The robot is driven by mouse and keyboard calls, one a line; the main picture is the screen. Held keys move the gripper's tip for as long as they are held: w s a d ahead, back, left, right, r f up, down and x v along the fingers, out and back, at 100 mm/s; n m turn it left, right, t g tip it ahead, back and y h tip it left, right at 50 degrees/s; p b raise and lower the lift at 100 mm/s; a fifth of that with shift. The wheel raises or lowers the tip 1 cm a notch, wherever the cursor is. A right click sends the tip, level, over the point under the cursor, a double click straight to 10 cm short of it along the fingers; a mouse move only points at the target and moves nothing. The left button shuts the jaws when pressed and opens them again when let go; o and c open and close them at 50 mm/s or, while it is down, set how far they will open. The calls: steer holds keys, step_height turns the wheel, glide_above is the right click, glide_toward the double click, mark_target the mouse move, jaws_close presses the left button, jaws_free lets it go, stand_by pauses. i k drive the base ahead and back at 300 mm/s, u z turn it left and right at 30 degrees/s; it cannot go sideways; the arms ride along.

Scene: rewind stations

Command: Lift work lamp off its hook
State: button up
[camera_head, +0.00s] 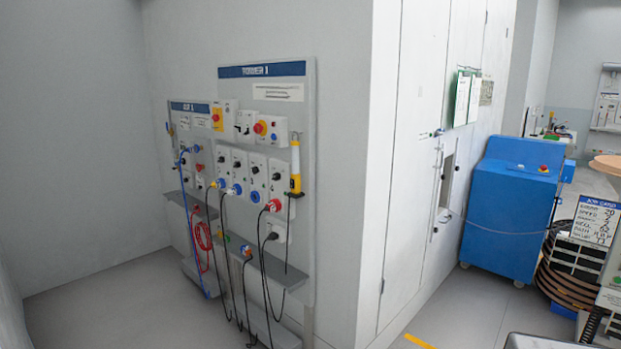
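The work lamp (295,165) is a slim yellow stick with a pale upper part and a dark cord running down from its base. It hangs upright at the right edge of the grey power panel (268,112), which has a blue header strip. Its hook seems to be at its top end, too small to make out clearly. My gripper is not in view, and nothing is seen touching the lamp.
Sockets with plugged black, red and blue cables (265,215) sit left of the lamp, with cables hanging below. A grey shelf (255,262) juts out under the panel. A blue cabinet (508,215) stands right. The floor (110,310) in front is largely clear.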

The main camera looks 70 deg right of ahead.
mark_target(296, 193)
steer(key=z, duration=0.7)
steer(key=i, duration=0.9)
steer(key=z, duration=0.45)
